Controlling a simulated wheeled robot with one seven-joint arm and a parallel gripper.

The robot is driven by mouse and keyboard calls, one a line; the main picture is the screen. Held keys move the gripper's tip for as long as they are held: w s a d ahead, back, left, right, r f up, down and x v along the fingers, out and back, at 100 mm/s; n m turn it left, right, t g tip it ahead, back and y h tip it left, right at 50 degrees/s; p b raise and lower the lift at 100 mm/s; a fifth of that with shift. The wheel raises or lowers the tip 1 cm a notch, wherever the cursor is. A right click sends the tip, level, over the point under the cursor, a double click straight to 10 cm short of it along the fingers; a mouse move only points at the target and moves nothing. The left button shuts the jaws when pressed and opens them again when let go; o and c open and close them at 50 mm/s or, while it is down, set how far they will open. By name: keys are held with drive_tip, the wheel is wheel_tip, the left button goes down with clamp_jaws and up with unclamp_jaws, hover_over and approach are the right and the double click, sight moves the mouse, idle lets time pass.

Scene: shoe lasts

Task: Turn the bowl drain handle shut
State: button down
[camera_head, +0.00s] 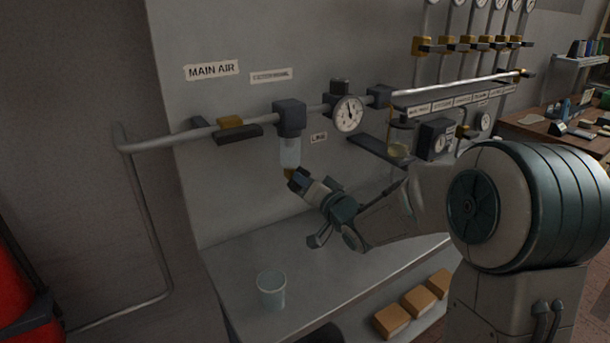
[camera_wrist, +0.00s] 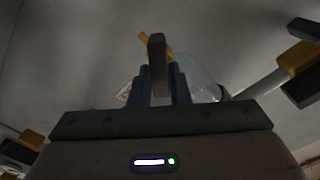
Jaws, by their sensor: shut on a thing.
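The clear bowl (camera_head: 290,151) hangs under a dark block on the pipe, and its side also shows in the wrist view (camera_wrist: 200,75). A small yellow drain fitting (camera_head: 288,173) is at its bottom; yellow also shows in the wrist view (camera_wrist: 144,38). My gripper (camera_head: 297,180) reaches up to the drain from the lower right. In the wrist view its fingers (camera_wrist: 159,84) are shut on a dark bar, the drain handle (camera_wrist: 157,50). In the head view the fingers mostly hide the handle, so its exact angle is hard to tell.
A clear cup (camera_head: 271,291) stands on the grey bench (camera_head: 225,265), below and left of the bowl. A pressure gauge (camera_head: 348,114) and a yellow-and-dark valve (camera_head: 236,128) flank the bowl on the pipe. Wooden blocks (camera_head: 392,320) lie on the lower shelf.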

drive_tip(key=shift+d+f+m+p, duration=0.15)
drive_tip(key=shift+m+p, duration=1.35)
drive_tip(key=shift+m, duration=1)
drive_tip(key=shift+f+m+p, duration=0.1)
drive_tip(key=shift+m+p, duration=1.4)
drive_tip(key=shift+m, duration=1)
drive_tip(key=c, duration=1.4)
unclamp_jaws()
drive_tip(key=shift+o, duration=0.2)
drive_tip(key=b+v, duration=0.1)
drive_tip(key=v, duration=1.2)
drive_tip(key=shift+s+d, duration=0.25)
drive_tip(key=shift+s, duration=0.05)
drive_tip(key=shift+f, duration=0.1)
